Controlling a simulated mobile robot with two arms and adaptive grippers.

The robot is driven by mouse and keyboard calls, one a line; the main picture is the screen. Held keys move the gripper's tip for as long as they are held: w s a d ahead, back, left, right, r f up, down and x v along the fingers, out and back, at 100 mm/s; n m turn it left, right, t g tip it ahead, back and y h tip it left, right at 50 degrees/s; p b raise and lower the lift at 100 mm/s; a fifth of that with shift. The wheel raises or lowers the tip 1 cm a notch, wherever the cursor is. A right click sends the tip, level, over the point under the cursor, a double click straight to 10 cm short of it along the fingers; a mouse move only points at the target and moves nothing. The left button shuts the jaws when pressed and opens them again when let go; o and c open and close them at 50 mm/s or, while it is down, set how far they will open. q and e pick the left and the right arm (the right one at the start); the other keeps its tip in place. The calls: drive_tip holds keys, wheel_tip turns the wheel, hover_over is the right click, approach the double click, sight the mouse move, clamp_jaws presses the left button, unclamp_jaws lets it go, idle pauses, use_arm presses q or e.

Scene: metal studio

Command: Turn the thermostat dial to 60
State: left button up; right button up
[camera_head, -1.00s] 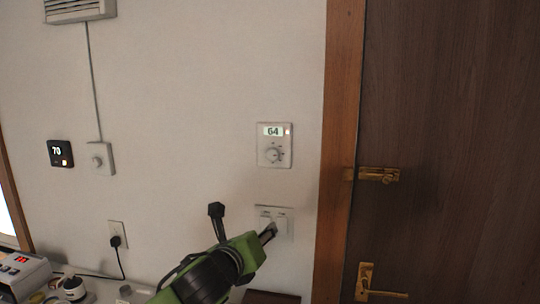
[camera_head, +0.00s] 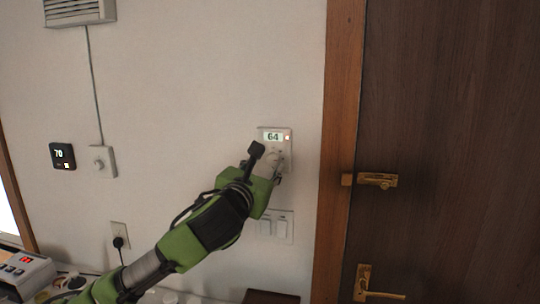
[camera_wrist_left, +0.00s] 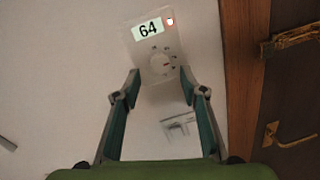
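The thermostat (camera_head: 275,136) is a white wall plate with a lit display reading 64. The fingers of my left gripper (camera_wrist_left: 160,80) are spread apart, with the dial between and just beyond the tips. Nothing is held. I cannot tell from these views whether a finger touches the plate. My right gripper is not in view.
A light switch plate (camera_head: 274,226) is below the thermostat. A wooden door frame (camera_head: 338,150) and a brown door with brass latch (camera_head: 376,180) stand to the right. A black display reading 70 (camera_head: 62,155) and a white knob box (camera_head: 102,161) are on the wall at left.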

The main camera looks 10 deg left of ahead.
sight(271, 159)
use_arm(q)
drive_tip(key=shift+w+d+p, duration=0.15)
drive_tip(key=shift+w+p, duration=0.45)
drive_tip(key=shift+w, duration=1.85)
drive_tip(key=c, duration=1.1)
